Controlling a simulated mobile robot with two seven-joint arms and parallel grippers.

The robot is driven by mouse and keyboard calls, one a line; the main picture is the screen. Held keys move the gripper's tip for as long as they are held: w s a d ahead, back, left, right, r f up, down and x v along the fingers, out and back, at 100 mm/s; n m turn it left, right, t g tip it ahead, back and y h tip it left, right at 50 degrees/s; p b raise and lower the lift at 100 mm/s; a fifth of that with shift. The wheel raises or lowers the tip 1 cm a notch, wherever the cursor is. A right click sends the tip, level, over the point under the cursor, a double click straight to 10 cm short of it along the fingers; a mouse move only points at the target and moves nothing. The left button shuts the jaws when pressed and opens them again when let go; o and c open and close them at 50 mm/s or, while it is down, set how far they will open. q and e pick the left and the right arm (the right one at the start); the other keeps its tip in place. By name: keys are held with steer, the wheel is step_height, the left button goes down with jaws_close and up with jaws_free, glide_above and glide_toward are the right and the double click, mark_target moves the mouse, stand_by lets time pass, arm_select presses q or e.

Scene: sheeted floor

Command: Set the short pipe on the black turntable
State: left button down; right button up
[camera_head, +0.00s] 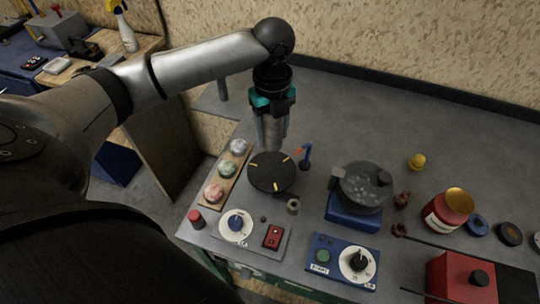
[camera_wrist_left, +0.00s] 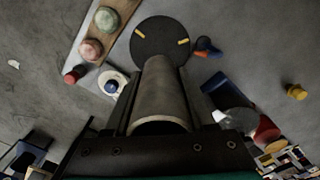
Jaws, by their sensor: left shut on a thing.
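The short pipe (camera_wrist_left: 159,92) is a grey hollow tube held in my left gripper (camera_head: 272,118). In the left wrist view its open near end faces the camera, and the jaws are on both sides of it. The black turntable (camera_head: 268,176) is a round disc with yellow marks, just below and in front of the gripper in the head view. It also shows in the left wrist view (camera_wrist_left: 148,38), beyond the pipe's far end. The pipe appears held above the bench, apart from the disc. My right gripper is not in view.
A wooden strip with several domed pieces (camera_head: 214,192) lies left of the turntable. A blue-and-orange tool (camera_head: 305,156) and a small hollow ring (camera_head: 293,206) are close by. A control panel (camera_head: 240,228) is in front, and a dark round device (camera_head: 364,187) to the right.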

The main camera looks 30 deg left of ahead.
mark_target(271, 169)
arm_select(q)
step_height(271, 169, down, 10)
steer(key=shift+f+b, duration=0.15)
steer(key=shift+b, duration=0.5)
steer(key=shift+f, duration=0.15)
steer(key=shift+c, duration=1.2)
jaws_free()
step_height(271, 169, up, 12)
steer(key=shift+r+p, duration=0.15)
steer(key=shift+p, duration=0.7)
